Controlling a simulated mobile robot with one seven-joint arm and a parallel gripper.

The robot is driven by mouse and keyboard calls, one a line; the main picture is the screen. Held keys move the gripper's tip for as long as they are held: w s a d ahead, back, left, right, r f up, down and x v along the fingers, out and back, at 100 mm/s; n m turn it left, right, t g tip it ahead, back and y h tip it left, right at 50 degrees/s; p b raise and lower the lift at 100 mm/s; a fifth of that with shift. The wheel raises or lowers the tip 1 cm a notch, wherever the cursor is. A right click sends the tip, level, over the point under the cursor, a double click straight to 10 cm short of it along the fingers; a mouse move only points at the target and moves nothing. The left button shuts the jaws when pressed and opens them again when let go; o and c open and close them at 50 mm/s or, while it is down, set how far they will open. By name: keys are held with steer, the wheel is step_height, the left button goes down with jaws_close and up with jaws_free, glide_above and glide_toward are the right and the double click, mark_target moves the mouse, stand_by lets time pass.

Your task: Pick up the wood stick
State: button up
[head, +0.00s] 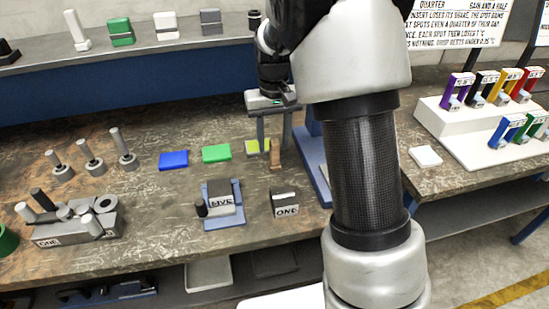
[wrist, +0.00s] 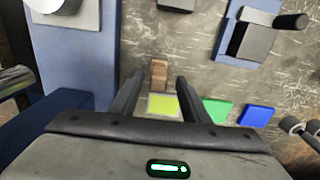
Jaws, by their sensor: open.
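The wood stick (head: 276,155) is a small brown block on the worktable, partly hidden by my gripper in the head view. My gripper (head: 272,140) points down over the table with its fingers apart and nothing held. In the wrist view the wood stick (wrist: 158,72) shows between the tips of my open gripper (wrist: 160,78). I cannot tell how far above the stick the tips are. A yellow-green block (head: 257,146) lies close to the stick. The yellow-green block (wrist: 163,105) also shows between the fingers in the wrist view.
Green (head: 216,153) and blue (head: 173,160) blocks lie to the left. A blue plate (head: 312,165) stands close on the right. Bare tabletop lies between these things.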

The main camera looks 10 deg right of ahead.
mark_target(275, 154)
step_height(275, 154, down, 5)
steer(key=shift+d+f+b, duration=0.1)
steer(key=shift+f+b, duration=0.05)
steer(key=shift+b, duration=0.3)
jaws_close()
